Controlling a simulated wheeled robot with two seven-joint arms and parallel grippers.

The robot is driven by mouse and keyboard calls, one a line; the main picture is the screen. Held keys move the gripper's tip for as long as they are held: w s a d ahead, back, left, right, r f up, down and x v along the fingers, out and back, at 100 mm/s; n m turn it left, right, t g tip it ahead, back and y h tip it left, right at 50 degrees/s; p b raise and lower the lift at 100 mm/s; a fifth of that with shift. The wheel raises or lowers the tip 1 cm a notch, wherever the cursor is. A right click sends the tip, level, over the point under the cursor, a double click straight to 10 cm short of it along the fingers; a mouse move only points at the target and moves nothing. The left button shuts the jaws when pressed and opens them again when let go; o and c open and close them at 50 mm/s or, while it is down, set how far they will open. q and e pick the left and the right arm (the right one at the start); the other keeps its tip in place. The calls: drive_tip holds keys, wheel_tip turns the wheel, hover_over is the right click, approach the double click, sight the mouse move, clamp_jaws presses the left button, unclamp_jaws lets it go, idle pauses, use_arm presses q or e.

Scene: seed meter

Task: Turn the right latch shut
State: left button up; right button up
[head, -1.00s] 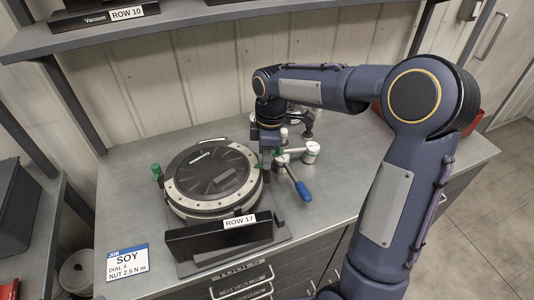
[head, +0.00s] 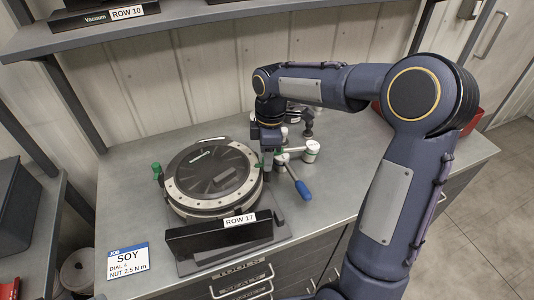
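The seed meter (head: 212,178), a round dark housing with a pale rim, sits on a dark base on the bench. A green left latch (head: 156,170) stands at its left edge. At its right edge a bit of green of the right latch (head: 262,165) shows, mostly hidden by my gripper. My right gripper (head: 268,168) points down at the right edge of the meter, at the right latch. Its fingers are small and partly hidden, so I cannot tell whether they are closed on the latch. My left gripper is not in view.
A blue-handled tool (head: 302,190) and white-capped fittings (head: 311,148) are close to the right of my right gripper. A ROW 17 plate (head: 220,235) stands in front of the meter. A job card (head: 128,261) is at front left. A shelf (head: 180,24) overhangs the back.

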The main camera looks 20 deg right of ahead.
drive_tip(key=r, duration=0.7)
drive_tip(key=shift+w+d+r+b, duration=0.2)
drive_tip(key=shift+d+b, duration=0.15)
drive_tip(key=shift+r, duration=0.15)
drive_tip(key=shift+s, duration=0.15)
drive_tip(key=s+r+m+t+y, duration=0.1)
drive_tip(key=s+m+t+y, duration=0.15)
drive_tip(key=s+m, duration=0.8)
drive_tip(key=s+a+f+m+t, duration=0.1)
drive_tip(key=s+f+m+t, duration=0.1)
drive_tip(key=s, duration=0.4)
drive_tip(key=s+a+f+m+t, duration=0.1)
drive_tip(key=s+a+f+m, duration=0.1)
drive_tip(key=s, duration=0.4)
drive_tip(key=shift+f+m+t, duration=0.35)
drive_tip(key=shift+f+m, duration=0.2)
drive_tip(key=shift+m, duration=0.1)
